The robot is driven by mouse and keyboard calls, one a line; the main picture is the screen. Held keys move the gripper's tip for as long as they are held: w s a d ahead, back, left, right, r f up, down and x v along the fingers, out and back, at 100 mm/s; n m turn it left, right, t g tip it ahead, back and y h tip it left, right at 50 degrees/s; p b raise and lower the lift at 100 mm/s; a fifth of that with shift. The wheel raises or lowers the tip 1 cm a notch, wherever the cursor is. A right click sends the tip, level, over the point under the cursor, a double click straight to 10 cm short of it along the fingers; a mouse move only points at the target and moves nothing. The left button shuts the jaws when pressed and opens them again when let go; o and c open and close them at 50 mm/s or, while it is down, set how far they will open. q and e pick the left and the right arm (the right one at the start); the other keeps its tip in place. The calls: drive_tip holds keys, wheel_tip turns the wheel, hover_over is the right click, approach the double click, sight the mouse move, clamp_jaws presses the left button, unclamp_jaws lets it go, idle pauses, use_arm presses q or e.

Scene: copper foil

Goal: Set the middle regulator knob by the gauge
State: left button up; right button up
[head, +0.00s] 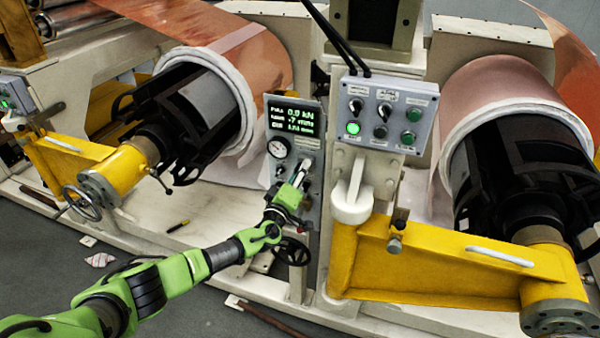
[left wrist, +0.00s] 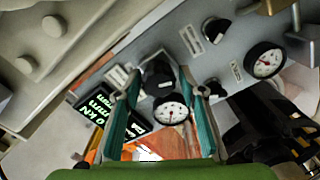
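The grey regulator panel (head: 283,173) stands in the middle of the head view, with a lit display (head: 292,117) and a round white gauge (head: 278,148). My left gripper (head: 303,172) is up against its lower right part. In the left wrist view, the left gripper (left wrist: 158,78) is open, with a dark knob (left wrist: 158,70) between its teal fingertips. Contact with the knob cannot be made out. The white gauge (left wrist: 171,110) shows between the fingers, and a second gauge (left wrist: 265,60) lies to the right. Another dark knob (left wrist: 215,30) sits above. My right gripper is out of view.
A switch box (head: 386,114) with a lit green button stands right of the panel. A yellow arm (head: 430,262) reaches right below it. A black handwheel (head: 292,250) sits below my left gripper. Copper foil rolls (head: 500,85) stand on both sides.

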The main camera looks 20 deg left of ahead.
use_arm(q)
drive_tip(key=shift+r, duration=0.1)
idle(0.3)
drive_tip(key=shift+s+d+r, duration=0.15)
drive_tip(key=shift+s+r, duration=0.05)
drive_tip(key=shift+r, duration=0.05)
drive_tip(key=s, duration=1.1)
drive_tip(key=shift+s+a+f, duration=0.3)
drive_tip(key=shift+a+f, duration=0.05)
drive_tip(key=shift+a, duration=0.05)
